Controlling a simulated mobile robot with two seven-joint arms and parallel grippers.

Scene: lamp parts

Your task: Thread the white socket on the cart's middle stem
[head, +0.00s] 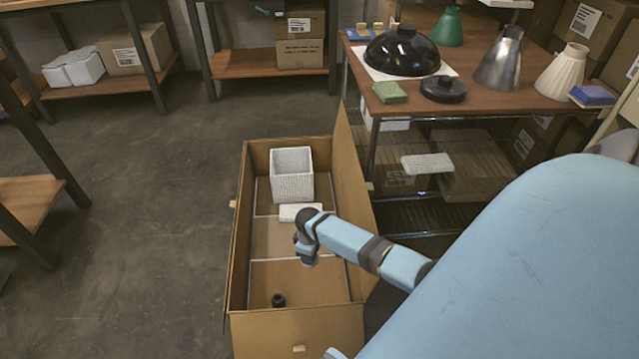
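I cannot make out a white socket or a cart with stems in the head view. A small black part (279,300), perhaps a socket, stands in the near compartment of the open cardboard box (298,330). An arm of mine comes in from the right and reaches over the box. Its end, my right gripper (308,261), points down above the box, behind and to the right of the black part. Its fingers are too small to read, and I cannot tell whether they hold anything. My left gripper is not in view.
A white foam box (292,174) and a flat white block (300,212) lie in the box's far part. Right, a brown table (470,100) bears a black dome shade (402,52), green, metal and cream shades, and a black disc (443,88). Floor left is clear.

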